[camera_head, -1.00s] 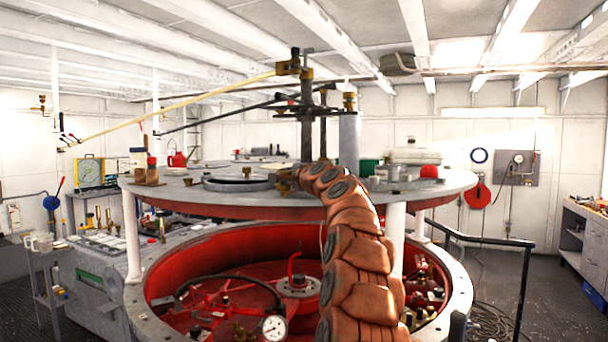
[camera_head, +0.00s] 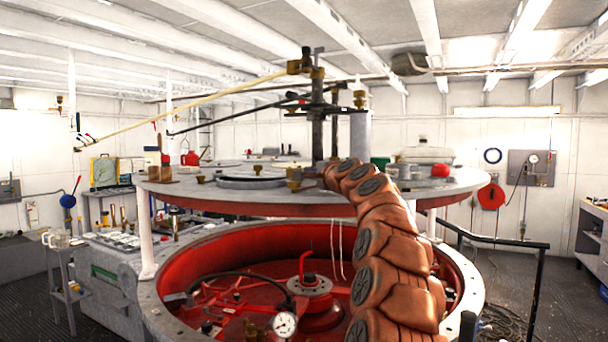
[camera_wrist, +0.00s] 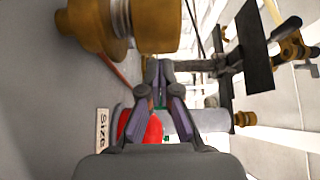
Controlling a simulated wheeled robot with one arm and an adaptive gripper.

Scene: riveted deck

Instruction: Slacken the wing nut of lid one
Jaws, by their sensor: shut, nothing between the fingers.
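A round grey lid (camera_head: 250,182) lies on the top plate, left of the centre post. A brass fitting (camera_head: 295,179) stands at the lid's right side. I cannot tell whether it is the wing nut, and no number for lid one can be read. In the wrist view my gripper (camera_wrist: 160,66) is shut and empty, its fingertips together. A large brass fitting (camera_wrist: 150,25) with a ribbed metal neck is close by, up and left of the fingertips and apart from them as far as I can tell.
The round top plate (camera_head: 225,199) stands on white posts above a red-lined well (camera_head: 210,262). The centre post (camera_head: 317,130) carries long rods. A red knob (camera_head: 440,171) and a white-lidded pot (camera_head: 428,154) stand at right. A black rail (camera_head: 500,240) is beyond.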

